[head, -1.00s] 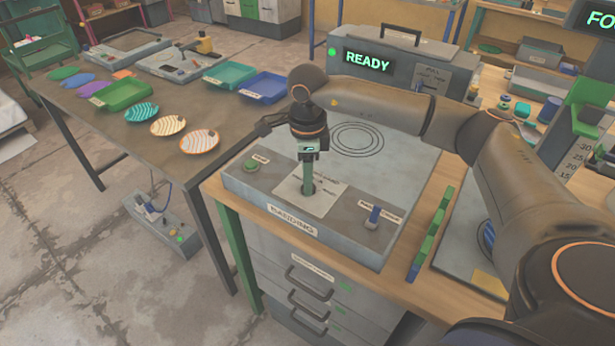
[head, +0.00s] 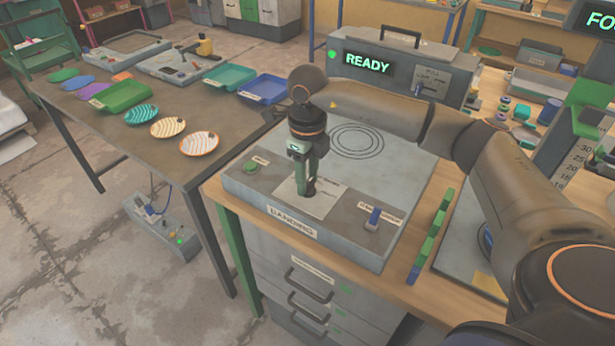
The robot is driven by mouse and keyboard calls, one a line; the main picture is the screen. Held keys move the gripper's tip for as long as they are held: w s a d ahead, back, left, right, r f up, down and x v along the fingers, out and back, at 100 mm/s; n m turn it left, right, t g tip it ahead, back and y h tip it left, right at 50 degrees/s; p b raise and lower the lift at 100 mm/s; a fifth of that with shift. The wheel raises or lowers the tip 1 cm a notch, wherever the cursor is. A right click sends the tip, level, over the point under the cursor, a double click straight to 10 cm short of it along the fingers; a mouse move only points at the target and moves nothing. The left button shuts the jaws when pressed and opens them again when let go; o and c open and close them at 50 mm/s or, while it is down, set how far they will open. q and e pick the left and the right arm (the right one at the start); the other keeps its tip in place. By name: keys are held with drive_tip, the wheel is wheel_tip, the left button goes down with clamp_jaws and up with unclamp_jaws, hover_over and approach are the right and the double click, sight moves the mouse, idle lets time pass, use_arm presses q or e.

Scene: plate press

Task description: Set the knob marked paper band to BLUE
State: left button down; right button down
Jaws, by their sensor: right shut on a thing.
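The grey banding machine (head: 255,188) stands on the wooden bench, with its BANDING label on the front edge. On its top is a white printed plate (head: 315,207) whose small print I cannot read. My right gripper (head: 309,188) points straight down over this plate and is shut on the knob there. The knob is nearly all hidden between the fingers, so I cannot tell which mark it points to. My left gripper is not in view.
A green button (head: 250,167) and a blue switch (head: 374,216) sit on either side of the plate. Behind stands a grey box with a READY display (head: 367,64). Green and blue blocks (head: 431,238) line the bench at right. Plates and trays lie on the left table.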

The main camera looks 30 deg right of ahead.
idle(0.4)
drive_tip(key=shift+c, duration=2.2)
unclamp_jaws()
drive_tip(key=shift+r, duration=0.1)
wheel_tip(320, 180, up, 12)
drive_tip(key=shift+r+b, duration=0.2)
drive_tip(key=shift+b, duration=0.1)
